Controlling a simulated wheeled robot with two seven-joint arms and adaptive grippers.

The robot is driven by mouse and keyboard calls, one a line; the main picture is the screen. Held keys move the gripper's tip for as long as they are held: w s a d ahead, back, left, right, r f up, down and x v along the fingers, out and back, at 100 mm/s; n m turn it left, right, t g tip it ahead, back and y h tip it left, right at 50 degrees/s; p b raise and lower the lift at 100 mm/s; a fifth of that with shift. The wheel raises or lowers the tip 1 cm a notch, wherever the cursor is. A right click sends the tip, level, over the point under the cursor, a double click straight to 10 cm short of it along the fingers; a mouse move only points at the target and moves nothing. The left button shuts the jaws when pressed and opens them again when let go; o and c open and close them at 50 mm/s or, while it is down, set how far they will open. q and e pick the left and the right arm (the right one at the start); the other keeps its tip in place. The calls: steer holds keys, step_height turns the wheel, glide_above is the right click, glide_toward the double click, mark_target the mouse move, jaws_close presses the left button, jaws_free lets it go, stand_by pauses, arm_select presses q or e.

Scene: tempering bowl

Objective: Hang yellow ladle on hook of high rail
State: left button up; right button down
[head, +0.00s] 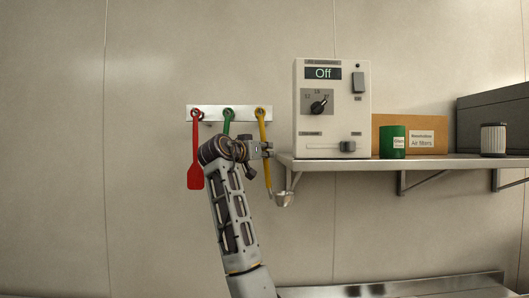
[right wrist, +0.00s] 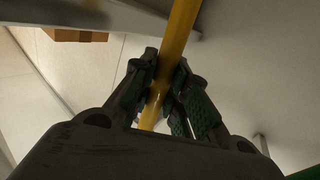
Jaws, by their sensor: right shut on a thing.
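The high rail (head: 211,113) is a pale strip on the wall with several hooks. The yellow ladle (head: 262,130) hangs down from the rail's right end, its top ring at the hook there. Its metal bowl (head: 284,199) is low, below the shelf edge. My right gripper (head: 266,150) is shut on the yellow handle, which also runs between the fingers in the right wrist view (right wrist: 180,35). Whether the ring is fully over the hook is too small to tell. My left gripper is not in view.
A red spatula (head: 195,170) and a green utensil (head: 227,122) hang on the rail to the left. A shelf (head: 440,162) close on the right bears a control box (head: 308,135) marked Off, a green can (head: 392,142), a cardboard box (head: 428,122) and a ribbed cylinder (head: 493,140). The wall left of the rail is clear.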

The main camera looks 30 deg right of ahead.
stand_by(0.4)
steer(key=c, duration=1.3)
jaws_free()
